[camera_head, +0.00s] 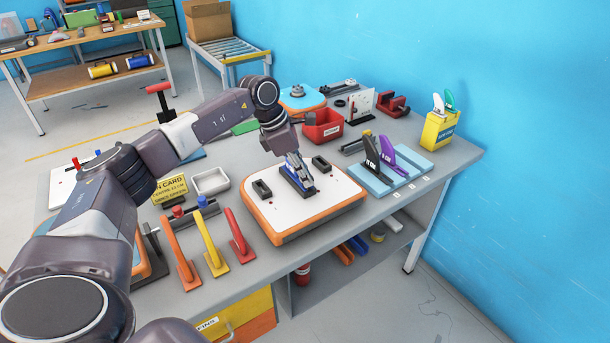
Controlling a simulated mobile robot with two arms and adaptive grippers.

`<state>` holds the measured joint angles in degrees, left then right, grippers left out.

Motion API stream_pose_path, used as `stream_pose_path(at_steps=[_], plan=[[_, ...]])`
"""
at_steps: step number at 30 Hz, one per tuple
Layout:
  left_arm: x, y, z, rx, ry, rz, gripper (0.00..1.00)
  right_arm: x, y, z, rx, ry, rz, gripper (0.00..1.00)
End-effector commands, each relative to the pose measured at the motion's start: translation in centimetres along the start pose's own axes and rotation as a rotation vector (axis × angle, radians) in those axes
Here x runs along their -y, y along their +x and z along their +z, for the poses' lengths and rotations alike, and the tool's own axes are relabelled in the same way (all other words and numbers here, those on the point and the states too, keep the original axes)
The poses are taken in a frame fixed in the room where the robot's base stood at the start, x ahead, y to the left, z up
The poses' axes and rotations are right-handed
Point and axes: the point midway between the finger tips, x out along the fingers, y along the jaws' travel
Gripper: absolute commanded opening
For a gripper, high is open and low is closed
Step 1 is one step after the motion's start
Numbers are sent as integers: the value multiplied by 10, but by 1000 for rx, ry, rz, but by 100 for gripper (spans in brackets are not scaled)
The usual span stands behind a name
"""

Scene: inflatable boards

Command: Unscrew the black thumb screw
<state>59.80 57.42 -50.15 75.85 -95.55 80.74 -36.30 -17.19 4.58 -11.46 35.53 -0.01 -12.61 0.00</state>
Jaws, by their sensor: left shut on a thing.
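A white board with an orange edge (340,206) lies flat near the table's front. Two black slotted blocks are on it, one at the left (262,188) and one at the right (321,164). My left gripper (305,186) points down at the board's middle, between these blocks. It is shut on a small dark thing at the board's surface, mostly hidden by the fingers. I cannot make out the black thumb screw apart from the gripper. My right gripper is not in view.
Orange, yellow and red handles (213,243) stand left of the board. A light blue rack (410,171) holds a black and a purple fin at its right. Behind are a red bin (323,127) and a yellow holder (440,130). A grey tray (210,181) stands at the left.

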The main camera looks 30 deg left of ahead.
Motion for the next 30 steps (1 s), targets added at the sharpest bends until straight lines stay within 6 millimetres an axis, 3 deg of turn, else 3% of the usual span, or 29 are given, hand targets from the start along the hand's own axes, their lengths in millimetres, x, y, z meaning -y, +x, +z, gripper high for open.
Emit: stream_pose_path(at_steps=[1, 2, 5, 13, 22, 30], plan=[[0, 0, 0, 0, 0, 0, 0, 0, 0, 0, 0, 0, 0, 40], [0, 0, 0, 0, 0, 0, 9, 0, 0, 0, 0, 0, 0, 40], [0, 0, 0, 0, 0, 0, 0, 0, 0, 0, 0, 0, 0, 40], [0, 0, 0, -1, -16, 6, 0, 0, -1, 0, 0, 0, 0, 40], [2, 0, 0, -3, -232, 97, 0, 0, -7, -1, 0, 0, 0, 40], [2, 0, 0, 0, -279, 116, 0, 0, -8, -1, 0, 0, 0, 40]])
